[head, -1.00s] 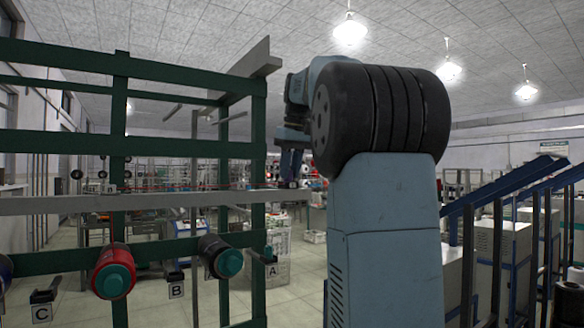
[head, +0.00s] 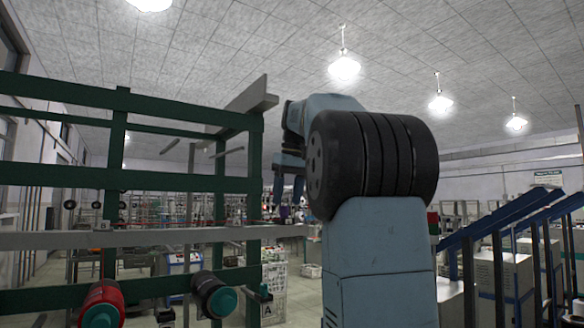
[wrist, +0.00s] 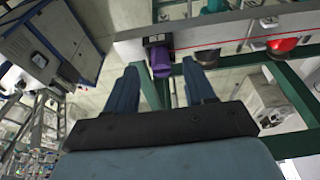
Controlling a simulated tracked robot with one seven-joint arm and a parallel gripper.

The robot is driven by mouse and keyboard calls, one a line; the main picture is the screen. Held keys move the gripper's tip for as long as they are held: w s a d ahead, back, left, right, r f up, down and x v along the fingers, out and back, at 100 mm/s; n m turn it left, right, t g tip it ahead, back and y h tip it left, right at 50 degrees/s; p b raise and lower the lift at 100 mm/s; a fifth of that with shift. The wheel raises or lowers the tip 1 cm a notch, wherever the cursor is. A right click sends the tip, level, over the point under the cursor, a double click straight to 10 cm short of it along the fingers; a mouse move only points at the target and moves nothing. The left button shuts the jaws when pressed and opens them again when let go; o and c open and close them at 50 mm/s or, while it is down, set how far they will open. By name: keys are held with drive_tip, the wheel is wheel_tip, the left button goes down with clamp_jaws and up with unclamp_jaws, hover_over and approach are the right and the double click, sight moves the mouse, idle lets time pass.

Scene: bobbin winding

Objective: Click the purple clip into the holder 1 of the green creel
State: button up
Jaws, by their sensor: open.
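The green creel (head: 120,178) stands at the left in the head view, with a grey horizontal bar (head: 170,238) across it. In the wrist view the purple clip (wrist: 161,62) is at a black holder (wrist: 157,40) on the grey bar. Whether it is fully seated there, I cannot tell, nor can I read the holder's number. My gripper (wrist: 160,76) is open; its two blue fingers are spread left and right of the clip in the picture, with the clip just beyond the fingertips. In the head view my gripper (head: 288,190) is small, near the creel's right end.
A red bobbin (head: 103,300) and a dark bobbin (head: 208,290), both with teal ends, sit low on the creel. A red thread (wrist: 230,45) runs along the bar. Blue-framed machines (head: 500,265) stand at the right; more racks fill the background.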

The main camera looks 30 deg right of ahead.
drive_tip(key=v, duration=1.1)
idle(0.3)
